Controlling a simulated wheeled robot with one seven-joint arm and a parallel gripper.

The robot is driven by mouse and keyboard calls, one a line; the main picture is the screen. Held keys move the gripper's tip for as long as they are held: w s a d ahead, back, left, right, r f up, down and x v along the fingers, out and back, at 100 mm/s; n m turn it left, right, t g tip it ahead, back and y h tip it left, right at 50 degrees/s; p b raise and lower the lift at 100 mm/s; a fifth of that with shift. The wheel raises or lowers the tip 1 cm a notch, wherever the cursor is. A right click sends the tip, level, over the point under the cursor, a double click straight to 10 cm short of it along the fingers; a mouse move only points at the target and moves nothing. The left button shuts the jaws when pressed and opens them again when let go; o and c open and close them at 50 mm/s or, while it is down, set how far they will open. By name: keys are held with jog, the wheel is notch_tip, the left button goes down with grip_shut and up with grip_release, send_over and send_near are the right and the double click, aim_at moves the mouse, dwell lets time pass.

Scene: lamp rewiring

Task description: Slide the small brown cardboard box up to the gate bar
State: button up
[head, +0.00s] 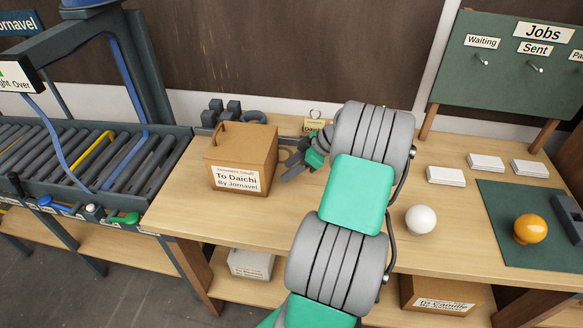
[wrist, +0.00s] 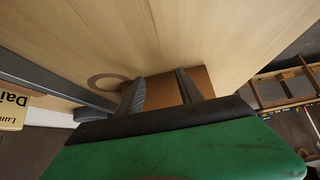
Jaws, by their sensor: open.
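The small brown cardboard box (head: 245,145), with a white label reading "To Daichi By Jornavel", stands upright on the wooden table near its left end. My gripper (head: 289,167) is low over the table, just right of the box. In the wrist view my gripper (wrist: 163,92) has its two fingers apart, with a brown surface (wrist: 162,86), apparently the box, ahead between them. I cannot tell whether the fingers touch it. A dark bar (wrist: 50,88) runs along the table's back side in the wrist view; I cannot tell whether it is the gate bar.
The roller conveyor (head: 120,165) lies left of the table (head: 185,205), under a dark frame (head: 140,60). Dark blocks (head: 232,108) stand behind the box. A white ball (head: 421,219) and white card stacks (head: 446,176) are at right. Bare tabletop lies between box and conveyor.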

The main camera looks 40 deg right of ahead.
aim_at(273, 162)
jog(key=shift+w, duration=0.1)
jog(key=shift+w+a+b, duration=0.3)
jog(key=shift+w+a, duration=0.7)
jog(key=shift+w, duration=0.25)
jog(key=shift+w+a+b, duration=0.3)
jog(key=shift+w+a, duration=0.7)
jog(key=shift+w, duration=0.25)
jog(key=w+a, duration=0.1)
jog(key=w, duration=0.1)
jog(key=w+a, duration=0.2)
jog(key=shift+w+a+b, duration=0.2)
jog(key=shift+a+b, duration=0.05)
jog(key=shift+b, duration=0.15)
jog(key=shift+w+a, duration=0.25)
jog(key=shift+w, duration=0.1)
jog(key=shift+w+a+b, duration=0.15)
jog(key=shift+w+a, duration=0.85)
jog(key=shift+w, duration=0.3)
jog(key=shift+w+a+b, duration=0.15)
jog(key=shift+w+a, duration=0.8)
jog(key=shift+w, duration=0.35)
